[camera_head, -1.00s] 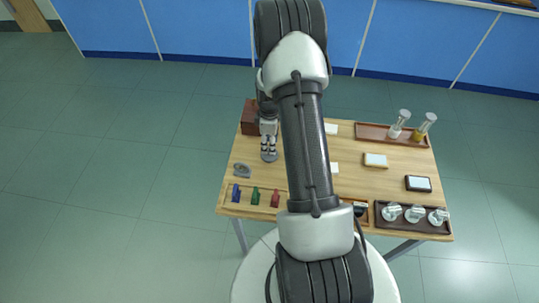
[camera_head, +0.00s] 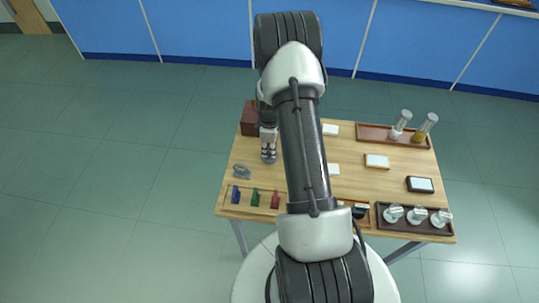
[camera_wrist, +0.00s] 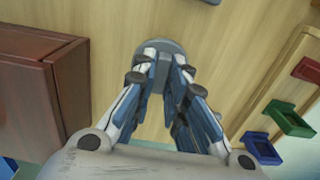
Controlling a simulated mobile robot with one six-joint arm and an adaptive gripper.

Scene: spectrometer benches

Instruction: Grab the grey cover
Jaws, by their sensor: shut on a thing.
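The grey cover (camera_wrist: 160,48) is a small rounded grey piece at the top middle of the wrist view, at my fingertips. My gripper (camera_wrist: 162,76) is shut on it from both sides, and the fingers hide much of its lower part. In the head view my gripper (camera_head: 268,155) shows small over the left part of the table, beside my arm. The cover cannot be told clearly from the fingers there.
A brown wooden box (camera_wrist: 25,90) stands left of my fingers in the wrist view. Blue (camera_wrist: 260,149), green (camera_wrist: 289,119) and red (camera_wrist: 307,70) pieces stand on the right. A small grey shape (camera_head: 241,171) lies left of my gripper in the head view.

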